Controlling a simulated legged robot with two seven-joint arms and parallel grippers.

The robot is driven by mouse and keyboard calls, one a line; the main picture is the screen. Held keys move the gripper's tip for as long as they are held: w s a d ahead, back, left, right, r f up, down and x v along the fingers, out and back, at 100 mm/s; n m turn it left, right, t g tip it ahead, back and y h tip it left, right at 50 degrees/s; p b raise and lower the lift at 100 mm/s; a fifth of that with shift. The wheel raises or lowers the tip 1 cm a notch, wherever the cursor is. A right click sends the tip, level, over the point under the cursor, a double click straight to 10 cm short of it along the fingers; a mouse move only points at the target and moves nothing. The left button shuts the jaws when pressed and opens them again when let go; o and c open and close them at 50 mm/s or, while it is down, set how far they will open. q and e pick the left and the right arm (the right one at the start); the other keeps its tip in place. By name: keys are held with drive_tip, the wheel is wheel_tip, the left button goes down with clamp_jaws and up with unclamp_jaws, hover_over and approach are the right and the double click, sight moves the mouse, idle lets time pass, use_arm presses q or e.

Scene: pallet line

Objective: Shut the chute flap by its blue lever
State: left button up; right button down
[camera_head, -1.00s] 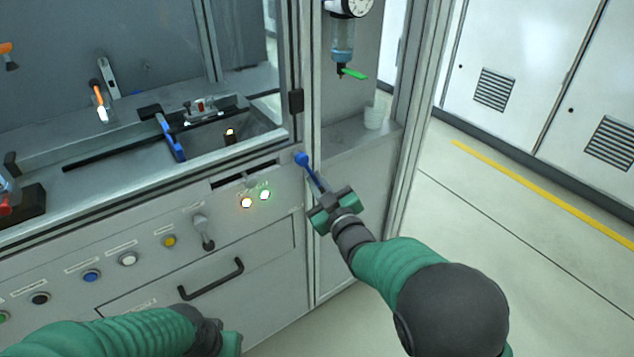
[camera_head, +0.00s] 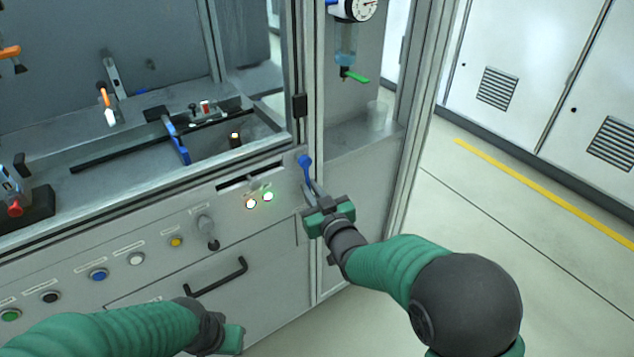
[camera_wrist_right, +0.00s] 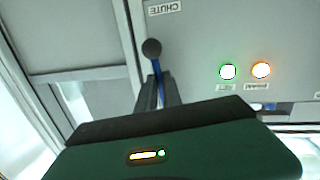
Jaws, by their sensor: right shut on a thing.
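The blue lever (camera_head: 306,170) stands at the right edge of the machine's front panel, its round knob at the top. In the right wrist view the lever (camera_wrist_right: 160,70) shows as a dark knob with a blue shaft. My right gripper (camera_head: 312,190) is shut on the lever's shaft, below the knob; its fingers (camera_wrist_right: 159,95) lie on both sides of the shaft in the right wrist view. A "CHUTE" label (camera_wrist_right: 164,8) is near the knob there. I cannot make out the flap clearly. My left gripper (camera_head: 232,340) is low in the head view, fingers not visible.
A panel slot (camera_head: 248,177) and two lit lamps (camera_head: 259,200) are left of the lever. A grey switch (camera_head: 207,232) and drawer handle (camera_head: 217,277) are lower left. A frame post (camera_head: 312,110) rises above the lever. Open floor (camera_head: 500,220) lies to the right.

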drive_tip(key=m, duration=0.1)
drive_tip(key=s+a+r+m+p, duration=0.1)
drive_tip(key=shift+a+m+g+p, duration=0.3)
drive_tip(key=shift+g, duration=0.1)
drive_tip(key=shift+s+a+r+m+g+y+p, duration=0.15)
drive_tip(key=shift+s+a+m+p, duration=0.2)
drive_tip(key=shift+m+p, duration=0.3)
drive_tip(key=shift+s+a+r+m+g+y+p, duration=0.1)
drive_tip(key=shift+s+a+m+g+y+p, duration=0.1)
drive_tip(key=shift+a+m+p, duration=0.4)
drive_tip(key=shift+d+m, duration=0.1)
drive_tip(key=shift+m, duration=0.15)
drive_tip(key=c, duration=1.5)
unclamp_jaws()
drive_tip(key=shift+f, duration=0.2)
drive_tip(key=p+v, duration=1)
drive_tip(key=v, duration=0.6)
drive_tip(key=shift+s+d, duration=0.15)
drive_tip(key=shift+s, duration=0.25)
